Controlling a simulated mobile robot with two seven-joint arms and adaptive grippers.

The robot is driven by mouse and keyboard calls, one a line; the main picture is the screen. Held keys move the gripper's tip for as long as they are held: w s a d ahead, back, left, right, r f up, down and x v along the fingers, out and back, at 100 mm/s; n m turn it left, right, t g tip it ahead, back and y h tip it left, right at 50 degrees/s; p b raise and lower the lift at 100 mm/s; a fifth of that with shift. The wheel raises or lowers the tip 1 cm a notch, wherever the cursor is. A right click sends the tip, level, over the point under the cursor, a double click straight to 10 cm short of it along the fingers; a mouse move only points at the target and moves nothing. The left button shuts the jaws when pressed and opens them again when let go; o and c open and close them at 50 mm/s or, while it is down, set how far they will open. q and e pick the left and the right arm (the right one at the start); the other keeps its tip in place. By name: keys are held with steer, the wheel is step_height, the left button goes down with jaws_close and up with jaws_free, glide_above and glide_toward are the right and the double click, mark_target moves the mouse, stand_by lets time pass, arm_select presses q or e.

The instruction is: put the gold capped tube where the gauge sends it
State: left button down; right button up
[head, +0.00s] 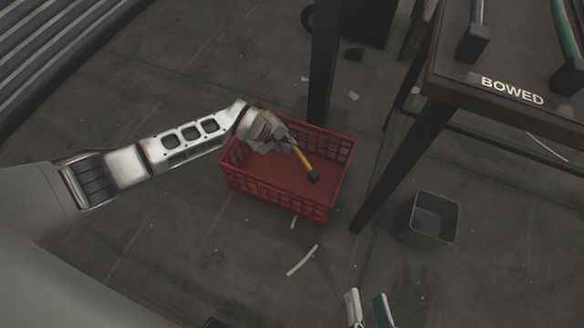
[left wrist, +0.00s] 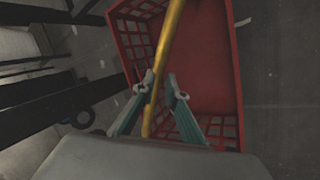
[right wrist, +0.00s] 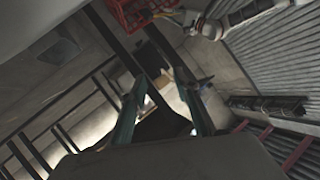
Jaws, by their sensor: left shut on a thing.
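A yellow-gold tube (head: 302,156) with a dark block-like end hangs slanted over the red crate (head: 333,203). My left gripper (head: 288,143) is shut on the tube. In the left wrist view the tube (left wrist: 168,58) passes between the fingers of this gripper (left wrist: 160,88), with the crate (left wrist: 207,60) behind it. I cannot tell whether the tube's lower end touches the crate floor. My right gripper (head: 368,301) is open and empty at the bottom of the head view; its spread fingers (right wrist: 160,82) also show in the right wrist view. The gauge is not recognisable here.
A dark table (head: 455,75) marked BOWED (head: 512,90) stands at right, with a grey-topped tube (head: 475,30) and a green tube (head: 562,35) on it. A grey bin (head: 433,217) stands on the floor beside its leg. Pale scraps lie on the floor.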

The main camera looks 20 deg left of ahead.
arm_select(q)
steer(key=shift+f+b, duration=0.45)
steer(key=shift+f, duration=0.4)
arm_select(e)
steer(key=shift+s+a+m, duration=0.2)
steer(key=shift+a+m, duration=0.45)
steer(key=shift+m, duration=0.25)
arm_select(q)
steer(key=shift+w, duration=0.1)
steer(key=c, duration=2)
jaws_free()
steer(key=shift+o, duration=0.2)
steer(key=v, duration=1.2)
